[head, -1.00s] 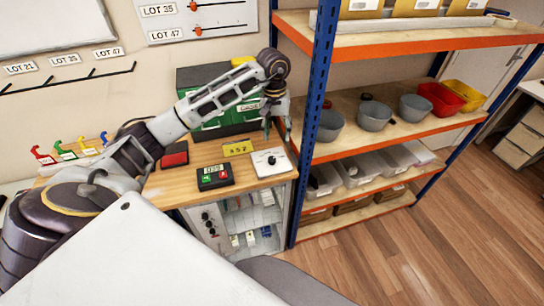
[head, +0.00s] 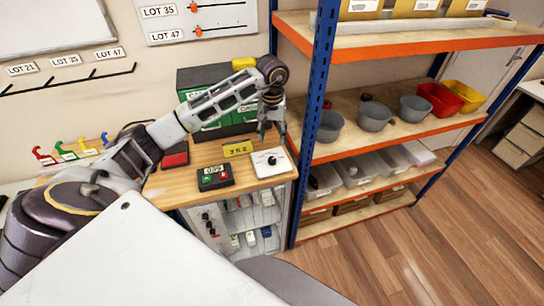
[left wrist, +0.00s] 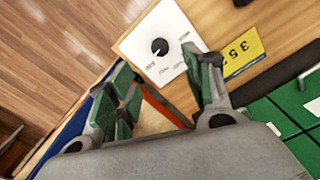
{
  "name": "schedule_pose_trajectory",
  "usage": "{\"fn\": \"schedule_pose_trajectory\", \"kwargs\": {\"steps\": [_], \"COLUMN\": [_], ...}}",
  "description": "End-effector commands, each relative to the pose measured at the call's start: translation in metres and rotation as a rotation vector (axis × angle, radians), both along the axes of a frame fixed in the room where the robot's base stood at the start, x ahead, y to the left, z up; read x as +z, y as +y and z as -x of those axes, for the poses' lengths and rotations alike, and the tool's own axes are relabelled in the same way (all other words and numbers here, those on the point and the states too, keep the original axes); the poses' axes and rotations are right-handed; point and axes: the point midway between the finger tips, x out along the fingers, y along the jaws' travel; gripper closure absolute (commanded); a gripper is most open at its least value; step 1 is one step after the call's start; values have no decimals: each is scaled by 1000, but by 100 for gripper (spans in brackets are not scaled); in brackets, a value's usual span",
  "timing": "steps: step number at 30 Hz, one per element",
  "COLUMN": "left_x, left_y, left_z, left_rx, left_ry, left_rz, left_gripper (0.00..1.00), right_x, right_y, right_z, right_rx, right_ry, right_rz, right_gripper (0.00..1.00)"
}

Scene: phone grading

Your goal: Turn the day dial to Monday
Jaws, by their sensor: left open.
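The day dial is a white square plate (head: 264,168) with a small black knob (head: 272,160), on the right part of the wooden bench top. In the left wrist view, the black knob (left wrist: 159,47) shows on the white plate (left wrist: 176,30), with small labels around it too blurred to read. My left gripper (head: 271,134) hangs above and behind the plate, fingers pointing down. In the left wrist view, its green-padded fingers (left wrist: 165,92) are spread with nothing between them, apart from the knob. My right gripper is not in view.
A yellow number card (head: 237,149) and a black box with red and green buttons (head: 215,177) are left of the plate. Green drawers (head: 205,128) stand behind. A shelf with a blue post (head: 318,130) rises close on the right.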

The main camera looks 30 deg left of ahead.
Motion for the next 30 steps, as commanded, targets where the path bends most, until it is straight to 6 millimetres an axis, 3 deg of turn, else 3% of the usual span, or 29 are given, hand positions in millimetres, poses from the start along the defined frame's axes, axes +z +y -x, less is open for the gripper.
{"fn": "schedule_pose_trajectory", "kwargs": {"steps": [30], "left_x": [-105], "left_y": [-1], "left_z": [0], "left_rx": [0], "left_ry": [0], "left_rz": [2], "left_gripper": [49], "right_x": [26], "right_y": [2], "right_z": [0], "right_rx": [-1], "right_ry": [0], "right_rz": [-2], "right_gripper": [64]}}
